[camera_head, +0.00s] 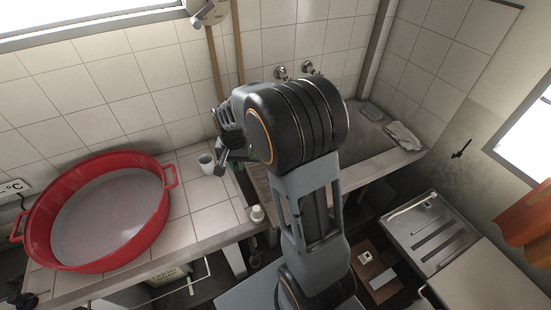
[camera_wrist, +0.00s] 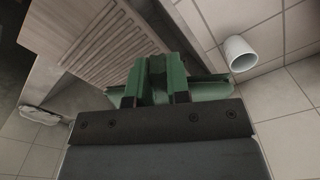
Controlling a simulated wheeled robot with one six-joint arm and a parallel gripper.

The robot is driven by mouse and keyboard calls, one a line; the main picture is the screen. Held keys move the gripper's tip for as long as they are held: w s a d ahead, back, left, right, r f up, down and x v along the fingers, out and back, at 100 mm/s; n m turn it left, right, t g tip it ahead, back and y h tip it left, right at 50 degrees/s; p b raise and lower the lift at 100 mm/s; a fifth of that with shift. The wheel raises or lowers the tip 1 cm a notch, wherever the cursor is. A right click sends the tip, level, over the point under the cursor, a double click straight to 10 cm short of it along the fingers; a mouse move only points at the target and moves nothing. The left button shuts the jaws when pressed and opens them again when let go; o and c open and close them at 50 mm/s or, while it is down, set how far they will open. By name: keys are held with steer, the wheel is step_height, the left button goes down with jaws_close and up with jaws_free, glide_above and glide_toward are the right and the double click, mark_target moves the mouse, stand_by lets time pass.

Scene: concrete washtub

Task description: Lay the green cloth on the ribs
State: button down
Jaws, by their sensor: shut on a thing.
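The green cloth (camera_wrist: 207,90) is pinched between the two fingers of my gripper (camera_wrist: 157,92) in the wrist view, with folds standing up and part of it spreading right. In the head view my gripper (camera_head: 232,155) is at the left end of the arm, and only a bit of green shows beside it. The ribs (camera_wrist: 107,38) are a pale, grooved slab at the upper left of the wrist view, just beyond the cloth. I cannot tell whether the cloth touches them. In the head view my arm hides most of the ribs.
A white cup (camera_wrist: 239,54) stands on the tiled ledge close to the cloth's right; it also shows in the head view (camera_head: 206,164). A large red tub (camera_head: 152,222) sits left on the ledge. A small white bottle (camera_head: 257,214) stands near the front edge. A pale cloth (camera_head: 402,136) lies at the basin's right end.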

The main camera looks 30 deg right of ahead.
steer(key=s+d+f+m+b, duration=0.1)
steer(key=s+d+m+b, duration=0.1)
steer(key=s+m, duration=0.25)
steer(key=s+d+f+m+b, duration=0.1)
steer(key=s+d+m+b, duration=0.15)
steer(key=s, duration=0.35)
steer(key=shift+m, duration=0.6)
steer(key=w+d+f, duration=0.2)
steer(key=w+f, duration=0.1)
steer(key=w+d+f, duration=0.2)
steer(key=w+f, duration=0.1)
steer(key=w+d+f, duration=0.2)
steer(key=w+f, duration=0.1)
steer(key=shift+w+d+p, duration=0.2)
steer(key=shift+w+p, duration=0.1)
steer(key=shift+w+d+f, duration=0.3)
steer(key=shift+w+f, duration=0.15)
steer(key=shift+f, duration=0.2)
steer(key=shift+w+f, duration=0.1)
steer(key=shift+f, duration=1.5)
steer(key=shift+f, duration=0.2)
steer(key=c, duration=1.1)
jaws_free()
